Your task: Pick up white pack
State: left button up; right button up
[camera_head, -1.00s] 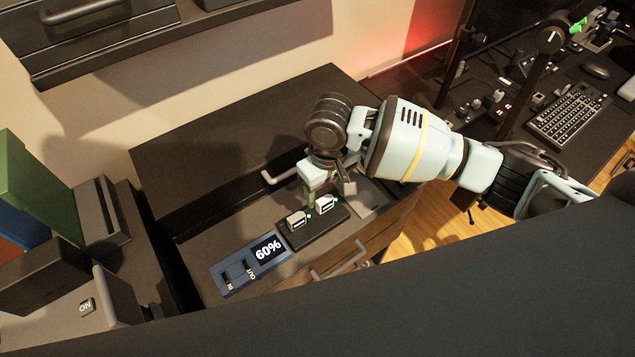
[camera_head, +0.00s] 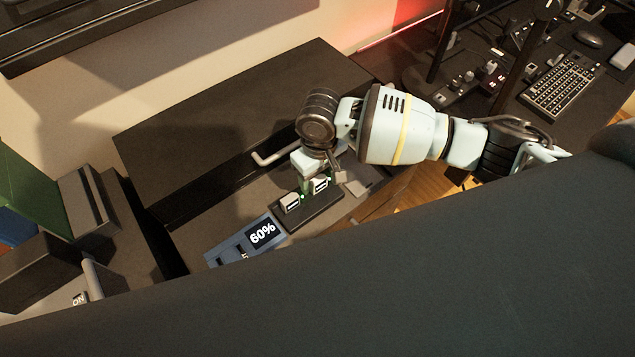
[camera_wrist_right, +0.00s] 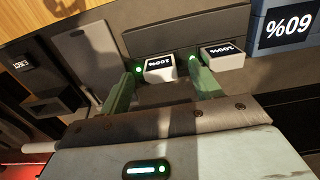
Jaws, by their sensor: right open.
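Two small white packs sit side by side in a dark dock (camera_head: 322,206). The nearer-left pack (camera_head: 290,204) stands by the blue display unit; the right pack (camera_head: 320,186) is beside it. My right gripper (camera_head: 317,181) is open at the right pack, pointing down. In the right wrist view, that pack (camera_wrist_right: 160,69), with a "100%" label, lies between the two green fingers, apart from them as far as I can tell. The other pack (camera_wrist_right: 224,56) is just outside the right-hand finger. My left gripper is not in view.
A blue unit reading 60% (camera_head: 262,233) adjoins the dock. A drawer handle (camera_head: 275,153) and a dark cabinet (camera_head: 240,105) are behind. A desk with a keyboard (camera_head: 560,86) is at the far right. A large dark surface fills the foreground.

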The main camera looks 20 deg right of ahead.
notch_tip(320, 180, down, 2)
jog(key=shift+f, duration=0.2)
jog(key=c, duration=1.1)
jog(key=shift+r, duration=0.2)
